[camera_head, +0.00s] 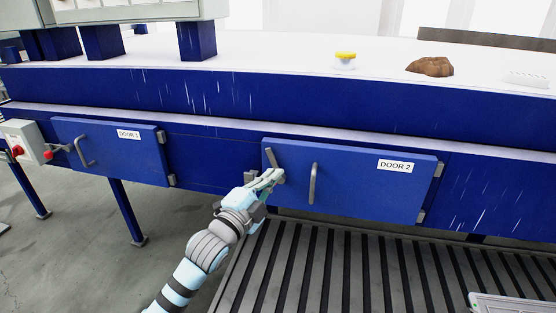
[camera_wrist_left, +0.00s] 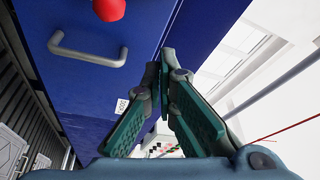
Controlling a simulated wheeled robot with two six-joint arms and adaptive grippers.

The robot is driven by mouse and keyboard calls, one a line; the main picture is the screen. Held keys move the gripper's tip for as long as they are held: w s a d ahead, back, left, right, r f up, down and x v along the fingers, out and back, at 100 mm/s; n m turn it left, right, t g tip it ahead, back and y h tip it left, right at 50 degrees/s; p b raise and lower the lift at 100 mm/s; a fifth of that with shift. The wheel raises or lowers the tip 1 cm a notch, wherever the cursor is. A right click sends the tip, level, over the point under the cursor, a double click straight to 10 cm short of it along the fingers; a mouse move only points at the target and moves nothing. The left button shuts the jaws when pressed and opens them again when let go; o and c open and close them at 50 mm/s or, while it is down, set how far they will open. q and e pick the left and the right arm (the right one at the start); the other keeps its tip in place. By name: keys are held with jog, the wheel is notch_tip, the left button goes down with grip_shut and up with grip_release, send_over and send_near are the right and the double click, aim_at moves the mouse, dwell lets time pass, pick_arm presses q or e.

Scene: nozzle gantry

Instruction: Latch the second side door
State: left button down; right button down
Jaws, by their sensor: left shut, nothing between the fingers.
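The second door (camera_head: 350,197), labelled DOOR 2, is a blue panel on the machine's front with a grey bar handle (camera_head: 314,183) and hinges at its right edge. A short grey latch bar (camera_head: 270,158) shows near its upper left corner, tilted, its lower end close to my gripper. My left gripper (camera_head: 274,177) is shut and empty at the door's left edge; I cannot tell whether it touches the latch. In the left wrist view the closed fingers (camera_wrist_left: 163,62) are beside the blue panel, with a red knob (camera_wrist_left: 108,8) and the handle (camera_wrist_left: 85,55) to their left.
The first door (camera_head: 110,150) is at the left, with its handle and a red-knobbed latch (camera_head: 49,155). A control box (camera_head: 20,140) is beside it. A slatted floor grating (camera_head: 330,260) lies below the second door. A yellow-topped object (camera_head: 345,58) and brown lump (camera_head: 430,66) sit on the white top.

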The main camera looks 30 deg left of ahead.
pick_arm(q)
jog(key=shift+w+f, duration=0.1)
jog(key=w, duration=0.6)
jog(key=w+r+b, duration=0.1)
jog(key=w, duration=0.2)
jog(key=shift+w+d, duration=0.25)
jog(key=shift+d, duration=0.05)
jog(key=a, duration=0.1)
jog(key=a+f, duration=0.1)
jog(key=a, duration=0.1)
jog(key=shift+s+f, duration=0.1)
jog(key=shift+s, duration=0.05)
jog(key=shift+s+a, duration=0.2)
jog(key=shift+a, duration=0.25)
jog(key=shift+d, duration=0.1)
jog(key=shift+w+f, duration=0.1)
